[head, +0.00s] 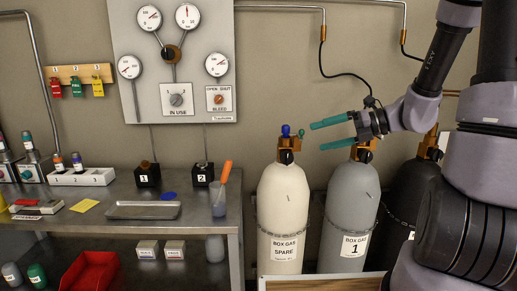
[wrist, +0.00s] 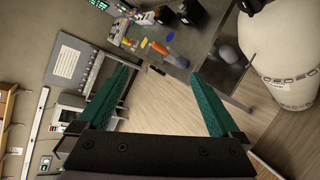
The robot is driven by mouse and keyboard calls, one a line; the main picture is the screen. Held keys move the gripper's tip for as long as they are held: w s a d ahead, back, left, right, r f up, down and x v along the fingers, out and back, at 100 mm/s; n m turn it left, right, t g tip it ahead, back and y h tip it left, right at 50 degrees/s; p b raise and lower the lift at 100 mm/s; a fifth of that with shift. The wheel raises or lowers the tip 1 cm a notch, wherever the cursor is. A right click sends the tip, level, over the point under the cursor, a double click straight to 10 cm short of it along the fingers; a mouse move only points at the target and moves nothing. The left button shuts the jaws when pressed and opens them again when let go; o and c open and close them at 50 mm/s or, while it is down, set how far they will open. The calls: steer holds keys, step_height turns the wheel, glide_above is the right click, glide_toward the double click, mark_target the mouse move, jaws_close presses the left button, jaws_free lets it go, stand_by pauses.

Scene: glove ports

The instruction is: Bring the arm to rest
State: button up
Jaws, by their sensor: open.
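My gripper (head: 332,133) is at the right of the head view, its two teal fingers pointing left and spread apart with nothing between them. It is in front of the wall, just above the valve of the grey cylinder marked BOX GAS 1 (head: 349,210) and right of the spare's valve knobs. Whether it touches the cylinder valve I cannot tell. In the wrist view the open fingers (wrist: 158,105) frame bare wooden floor.
The cream BOX GAS SPARE cylinder (head: 284,205) stands left of the grey one, and a dark cylinder (head: 411,200) stands right, partly hidden by my arm. A steel bench (head: 110,212) holds a tray (head: 143,210) and an orange-handled tool in a cup (head: 219,195). A gauge panel (head: 200,60) hangs above.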

steer(key=s+d+r+n+t+h, duration=0.1)
steer(key=s+d+r+n+h, duration=0.2)
steer(key=n, duration=1.1)
steer(key=s+d+r+n+t+h, duration=0.1)
steer(key=s+d+r+n+h, duration=0.2)
steer(key=s+r+n+h, duration=0.5)
steer(key=s+r+n, duration=0.2)
steer(key=s+n, duration=0.1)
steer(key=n, duration=0.4)
steer(key=shift+d+t, duration=0.15)
steer(key=shift+t, duration=0.25)
